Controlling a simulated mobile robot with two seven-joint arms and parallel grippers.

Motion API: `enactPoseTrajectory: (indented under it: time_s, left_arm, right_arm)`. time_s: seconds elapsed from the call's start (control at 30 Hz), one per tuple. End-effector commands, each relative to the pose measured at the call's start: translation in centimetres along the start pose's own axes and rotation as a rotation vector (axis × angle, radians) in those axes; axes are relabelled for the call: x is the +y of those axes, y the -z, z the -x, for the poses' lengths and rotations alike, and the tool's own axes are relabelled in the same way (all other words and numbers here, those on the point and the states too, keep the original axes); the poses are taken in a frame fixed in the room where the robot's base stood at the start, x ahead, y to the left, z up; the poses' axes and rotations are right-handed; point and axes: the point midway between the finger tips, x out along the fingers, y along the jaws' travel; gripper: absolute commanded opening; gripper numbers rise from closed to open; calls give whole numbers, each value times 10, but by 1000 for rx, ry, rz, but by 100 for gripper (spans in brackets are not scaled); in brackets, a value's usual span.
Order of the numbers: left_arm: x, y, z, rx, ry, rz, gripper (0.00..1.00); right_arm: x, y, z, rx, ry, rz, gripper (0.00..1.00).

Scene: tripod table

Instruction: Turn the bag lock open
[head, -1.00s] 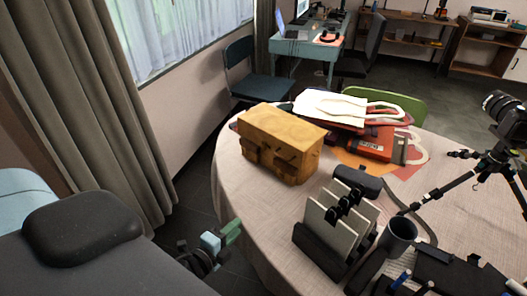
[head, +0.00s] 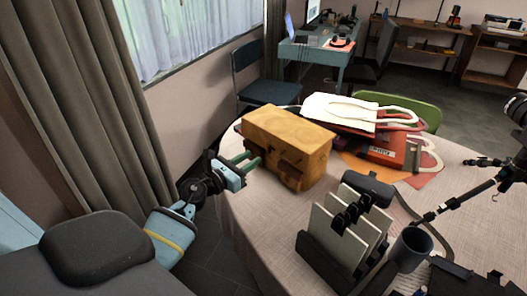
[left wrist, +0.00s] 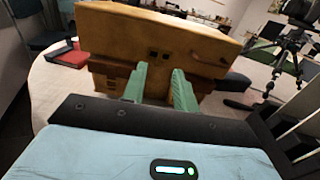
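A tan, box-shaped bag (head: 285,133) stands on the round table near its left edge, with pockets on its front. It fills the upper middle of the left wrist view (left wrist: 120,35). Small dark fittings (left wrist: 159,54) show on its face there; I cannot tell whether they are the lock or how it is turned. My left gripper (head: 249,160) is at the bag's left side. Its two green fingers (left wrist: 160,82) are apart with nothing visible between them, and point at the bag's face below the dark fittings. I cannot tell whether they touch it. My right gripper is out of view.
The table (head: 265,222) has a pale cloth. White and red bags (head: 350,112) lie behind the tan bag. A file rack (head: 345,232), a mug (head: 410,248) and a tripod (head: 465,197) stand to the right. A blue chair (head: 262,90) is behind, near the curtain.

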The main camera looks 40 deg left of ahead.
Motion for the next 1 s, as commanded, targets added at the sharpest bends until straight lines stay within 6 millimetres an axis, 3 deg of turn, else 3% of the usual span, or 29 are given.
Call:
enactPoseTrajectory:
  time_s: [0.4, 0.87, 1.0]
  left_arm:
    - [-1, 0, -55, -1, 0, 4, 29]
    - [-1, 0, -64, 0, 1, 3, 29]
    - [-1, 0, -64, 0, 1, 3, 11]
  right_arm:
    - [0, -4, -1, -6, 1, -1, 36]
    - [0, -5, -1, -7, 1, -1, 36]
    - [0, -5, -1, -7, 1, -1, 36]
